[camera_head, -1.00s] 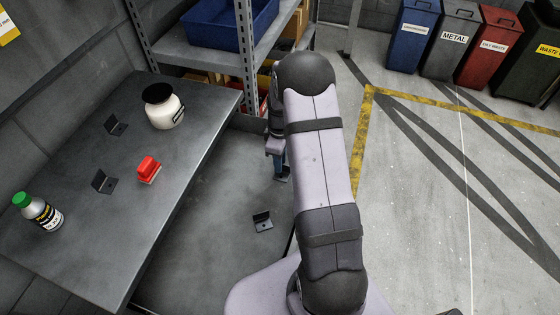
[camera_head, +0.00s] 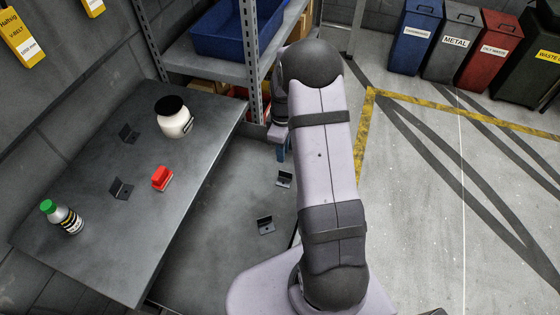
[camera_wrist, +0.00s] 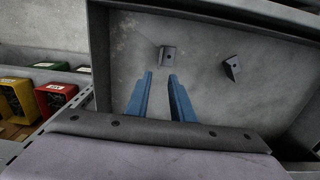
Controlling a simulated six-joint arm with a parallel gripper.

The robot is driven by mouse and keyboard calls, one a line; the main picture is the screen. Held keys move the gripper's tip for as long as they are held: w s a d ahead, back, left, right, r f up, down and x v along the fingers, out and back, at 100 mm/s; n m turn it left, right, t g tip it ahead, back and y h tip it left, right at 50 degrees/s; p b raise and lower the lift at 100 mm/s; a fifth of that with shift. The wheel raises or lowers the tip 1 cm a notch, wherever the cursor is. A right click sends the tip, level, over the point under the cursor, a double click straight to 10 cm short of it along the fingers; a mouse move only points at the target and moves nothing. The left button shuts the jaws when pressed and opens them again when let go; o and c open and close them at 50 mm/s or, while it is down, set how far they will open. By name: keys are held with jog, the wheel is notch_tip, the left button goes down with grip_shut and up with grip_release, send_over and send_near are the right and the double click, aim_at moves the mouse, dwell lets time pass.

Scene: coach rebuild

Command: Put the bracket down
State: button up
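A small dark bracket (camera_head: 285,179) lies on the lower grey metal surface (camera_head: 215,245), just below my gripper (camera_head: 282,155). It also shows in the wrist view (camera_wrist: 167,56), just beyond the fingertips and apart from them. My gripper (camera_wrist: 160,74) has its two blue fingers spread with nothing between them. A second bracket (camera_head: 265,225) lies nearer on the same surface and shows at the right in the wrist view (camera_wrist: 232,68). Two more brackets (camera_head: 121,188) (camera_head: 128,133) sit on the higher bench (camera_head: 85,235). My arm partly hides the gripper in the head view.
A shelf with a blue bin (camera_head: 235,28) stands behind. A raised wall (camera_wrist: 100,50) edges the lower surface.

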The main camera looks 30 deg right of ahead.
jog(key=s+a+r+m, duration=0.4)
jog(key=s+a+r, duration=0.2)
jog(key=s, duration=0.4)
jog(key=s+a+r+m, duration=0.5)
jog(key=s+a, duration=0.2)
jog(key=s, duration=0.3)
jog(key=shift+s+r, duration=0.3)
jog(key=shift+r, duration=0.1)
jog(key=shift+o, duration=0.5)
jog(key=shift+w+a, duration=0.1)
